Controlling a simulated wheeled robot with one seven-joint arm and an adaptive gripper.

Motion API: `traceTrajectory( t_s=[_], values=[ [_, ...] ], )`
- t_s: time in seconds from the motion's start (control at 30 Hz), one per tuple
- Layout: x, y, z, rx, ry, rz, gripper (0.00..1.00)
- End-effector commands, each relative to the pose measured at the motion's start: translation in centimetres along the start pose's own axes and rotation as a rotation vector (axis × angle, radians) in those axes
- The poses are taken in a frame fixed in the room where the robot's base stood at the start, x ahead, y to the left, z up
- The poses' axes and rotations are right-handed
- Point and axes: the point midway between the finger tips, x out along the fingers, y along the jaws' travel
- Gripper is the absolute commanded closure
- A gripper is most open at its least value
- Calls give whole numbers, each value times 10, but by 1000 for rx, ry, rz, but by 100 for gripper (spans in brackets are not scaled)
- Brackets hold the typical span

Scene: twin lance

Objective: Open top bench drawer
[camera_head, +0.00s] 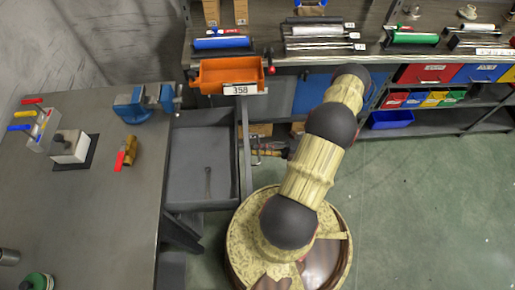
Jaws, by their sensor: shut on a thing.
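The bench (95,215) is a grey table along the left. Its top drawer (190,165) is a grey open tray sticking out from the bench's right side, pulled well out, with its bare inside showing. The drawer's front panel (244,165) is the upright edge at its right. My gripper (258,150) is small and dark, at the outer side of this front panel, partly behind my arm. It is shut at the drawer's handle; the handle itself is too small and covered to make out clearly.
A blue vise (143,102), a brass valve with a red handle (127,152) and a pale valve block (68,147) stand on the bench. An orange bin (230,76) marked 358 hangs just beyond the drawer. Shelves with coloured bins line the back. Green floor (430,210) is clear at right.

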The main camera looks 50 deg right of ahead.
Motion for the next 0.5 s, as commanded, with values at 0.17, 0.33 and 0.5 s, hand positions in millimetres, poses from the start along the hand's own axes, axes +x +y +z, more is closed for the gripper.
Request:
traceTrajectory(
  t_s=[0.17, 0.33, 0.5],
  values=[
    [0, -2, -1, 1, 0, -3, 92],
    [0, -1, 0, 1, 0, -2, 82],
    [0, -1, 0, 1, 0, -1, 76]
  ],
)
